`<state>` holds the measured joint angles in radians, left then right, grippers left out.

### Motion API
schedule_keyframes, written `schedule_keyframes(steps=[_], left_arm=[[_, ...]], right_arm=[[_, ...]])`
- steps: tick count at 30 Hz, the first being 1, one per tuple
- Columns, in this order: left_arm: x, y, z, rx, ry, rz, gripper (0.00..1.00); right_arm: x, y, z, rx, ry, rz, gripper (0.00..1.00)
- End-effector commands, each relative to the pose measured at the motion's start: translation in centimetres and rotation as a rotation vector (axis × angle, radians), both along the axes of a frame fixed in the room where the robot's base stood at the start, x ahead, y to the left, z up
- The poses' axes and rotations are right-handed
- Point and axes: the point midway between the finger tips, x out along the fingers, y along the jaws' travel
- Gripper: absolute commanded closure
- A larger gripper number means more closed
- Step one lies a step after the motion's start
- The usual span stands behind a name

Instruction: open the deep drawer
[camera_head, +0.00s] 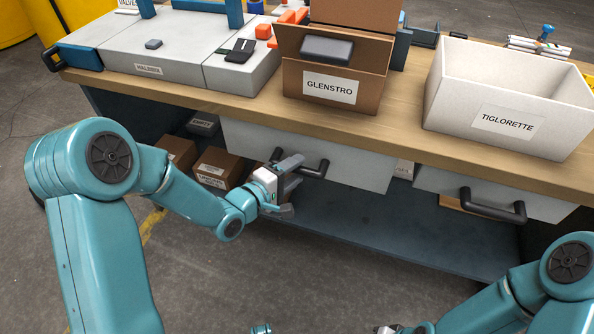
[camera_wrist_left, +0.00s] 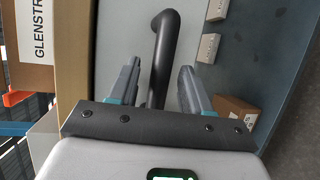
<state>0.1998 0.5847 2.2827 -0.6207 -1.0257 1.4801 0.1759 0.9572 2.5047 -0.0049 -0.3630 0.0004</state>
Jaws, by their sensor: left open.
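A pale grey drawer front (camera_head: 345,165) with a black bar handle (camera_head: 312,169) sits under the worktop, left of a second drawer front (camera_head: 440,182) with its own black handle (camera_head: 493,206). The left front looks taller; both look closed. My left gripper (camera_head: 289,187) is open at the left drawer's handle. In the left wrist view, the handle (camera_wrist_left: 163,50) runs between the two spread fingers of my left gripper (camera_wrist_left: 158,88), with a gap on the right side. My right arm comes in at the bottom right; its gripper is mostly cut off by the bottom edge.
On the wooden worktop (camera_head: 395,137) stand a cardboard GLENSTRO box (camera_head: 290,85), a white TIGLORETTE bin (camera_head: 443,110) and grey blocks (camera_head: 150,58). Small cardboard boxes (camera_head: 216,167) sit under the bench at left. The lower shelf (camera_head: 400,230) below the drawers is mostly clear.

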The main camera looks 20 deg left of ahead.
Motion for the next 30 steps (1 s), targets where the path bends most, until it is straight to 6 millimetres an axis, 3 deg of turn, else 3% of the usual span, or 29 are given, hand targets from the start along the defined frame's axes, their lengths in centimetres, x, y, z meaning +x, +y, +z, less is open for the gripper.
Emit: schedule_keyframes(steps=[5,13,17,18,30], left_arm=[[1.15,-0.57,-0.26,-0.001,0.000,0.000,0.52],[1.26,-0.58,-0.26,0.000,0.000,0.001,0.52],[1.25,-0.57,-0.27,0.000,0.000,0.001,0.94],[1.24,-0.57,-0.27,0.000,0.000,0.001,1.00],[1.19,-0.54,-0.29,0.000,0.000,0.001,1.00]], right_arm=[[0.00,0.01,-0.19,0.000,0.000,0.000,0.57],[-0.01,0.00,-0.18,0.000,0.000,0.000,0.57],[-0.01,0.01,-0.19,0.000,0.000,0.000,0.57],[-0.01,0.01,-0.19,0.000,0.000,0.000,0.57],[-0.01,0.00,-0.22,0.000,0.000,0.000,0.57]])
